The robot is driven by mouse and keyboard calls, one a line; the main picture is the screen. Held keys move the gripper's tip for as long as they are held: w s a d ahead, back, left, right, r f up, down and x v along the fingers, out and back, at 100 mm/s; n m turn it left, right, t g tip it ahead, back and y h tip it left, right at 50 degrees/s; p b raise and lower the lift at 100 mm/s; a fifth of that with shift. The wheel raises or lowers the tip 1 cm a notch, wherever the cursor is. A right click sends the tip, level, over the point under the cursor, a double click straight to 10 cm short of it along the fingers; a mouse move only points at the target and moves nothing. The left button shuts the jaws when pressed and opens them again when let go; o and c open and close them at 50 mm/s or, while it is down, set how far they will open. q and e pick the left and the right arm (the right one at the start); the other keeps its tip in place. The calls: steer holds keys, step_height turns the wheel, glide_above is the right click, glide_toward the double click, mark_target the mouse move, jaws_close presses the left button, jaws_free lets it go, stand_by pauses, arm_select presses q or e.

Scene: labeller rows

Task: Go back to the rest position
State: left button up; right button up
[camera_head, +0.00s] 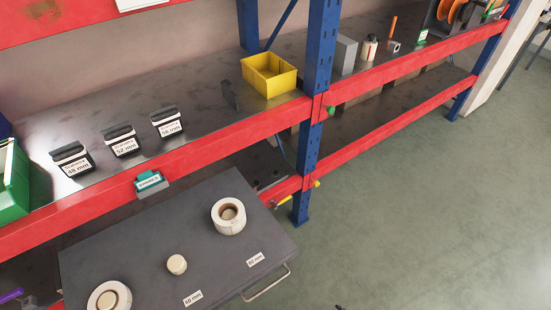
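Neither of my grippers can be made out in the head view, so their state is hidden. A tiny dark tip (340,307) shows at the bottom edge, too small to identify. A grey cart top (130,250) stands in front of the red-beamed shelf. On it are a large white label roll (228,216), a small pale roll or core (177,264) and another white roll (109,298) cut by the bottom edge. Paper size labels (255,260) lie along the cart's front side.
Three black holders with size labels (121,142) stand on the shelf (200,100), with a yellow bin (268,75) to their right and a green bin (12,180) at left. A blue post (315,110) rises beside the cart. The floor (430,200) at right is clear.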

steer(key=s+d+f+m+g+h+p, duration=0.25)
steer(key=s+d+f+m, duration=0.35)
steer(key=s, duration=0.3)
arm_select(q)
steer(key=r+p, duration=0.1)
steer(key=r, duration=0.1)
steer(key=w+r+p, duration=0.1)
steer(key=r, duration=0.2)
steer(key=shift+r, duration=0.15)
arm_select(e)
steer(key=s+f+m+g+h, duration=0.1)
steer(key=s+f+m+g, duration=0.2)
steer(key=s, duration=1)
steer(key=s+d+f+m+g, duration=0.1)
steer(key=s+f+m+g, duration=0.2)
steer(key=s, duration=1)
step_height(320, 180, down, 3)
steer(key=shift+s+r+m+g+h, duration=0.15)
steer(key=shift+s+m+g+h, duration=0.2)
steer(key=shift+m, duration=0.25)
arm_select(q)
steer(key=shift+a, duration=0.1)
steer(key=shift+c, duration=0.5)
arm_select(e)
steer(key=shift+d, duration=0.1)
